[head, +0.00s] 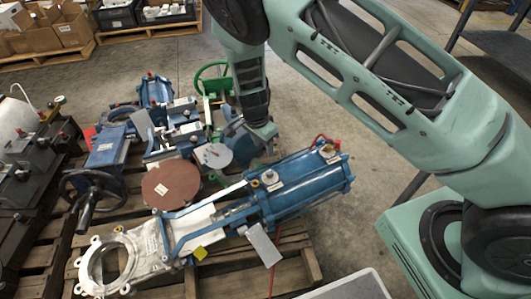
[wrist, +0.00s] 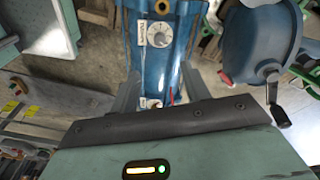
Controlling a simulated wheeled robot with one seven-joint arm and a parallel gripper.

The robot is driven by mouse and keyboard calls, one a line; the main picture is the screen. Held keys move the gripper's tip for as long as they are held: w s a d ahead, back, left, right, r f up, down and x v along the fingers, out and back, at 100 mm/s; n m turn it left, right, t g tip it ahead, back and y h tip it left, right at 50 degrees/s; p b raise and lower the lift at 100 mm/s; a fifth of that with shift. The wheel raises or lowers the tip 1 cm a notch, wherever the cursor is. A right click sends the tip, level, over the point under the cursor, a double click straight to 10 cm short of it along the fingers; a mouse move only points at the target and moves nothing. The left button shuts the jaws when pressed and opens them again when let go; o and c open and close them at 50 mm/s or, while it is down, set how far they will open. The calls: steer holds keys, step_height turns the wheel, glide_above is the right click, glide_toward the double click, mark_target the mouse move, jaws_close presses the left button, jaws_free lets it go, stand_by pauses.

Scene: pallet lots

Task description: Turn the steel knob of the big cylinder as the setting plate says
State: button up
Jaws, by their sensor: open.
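The big blue cylinder (head: 305,187) lies on the pallet, joined to a pale valve body. A small steel knob (head: 270,177) stands on its top beside a light plate. Another small round fitting (wrist: 150,103) shows lower, between my fingers, partly hidden by my gripper body. My gripper (wrist: 160,88) is open and empty, above the cylinder. Its fingertips are hard to make out in the head view.
A brown disc (head: 171,184), a black handwheel (head: 92,190) and other blue valves crowd the pallet at left. A green handwheel (head: 212,77) stands behind. A grey tag (head: 263,245) hangs before the cylinder.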

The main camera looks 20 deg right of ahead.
steer(key=shift+a+r, duration=0.2)
steer(key=shift+r, duration=1.15)
steer(key=s+a+r+n+y, duration=0.1)
steer(key=s+a+r+n, duration=0.2)
steer(key=s+r, duration=0.25)
steer(key=s+a+r+n+g+y, duration=0.1)
steer(key=s+a+r+n, duration=0.1)
steer(key=s+r+n, duration=0.3)
steer(key=s+a+r+n+y, duration=0.1)
steer(key=s+a+r+n, duration=0.15)
steer(key=s+r, duration=0.4)
steer(key=s+d+r+n+t, duration=0.1)
steer(key=s+d+r+n, duration=0.1)
steer(key=s+r+n, duration=0.4)
steer(key=s+d+r+n, duration=0.25)
steer(key=s+n, duration=0.25)
steer(key=s, duration=0.3)
step_height(320, 180, up, 18)
steer(key=p, duration=1.8)
steer(key=shift+w+a+m+h, duration=0.2)
steer(key=shift+a+m+h, duration=0.1)
steer(key=shift+m+h, duration=0.15)
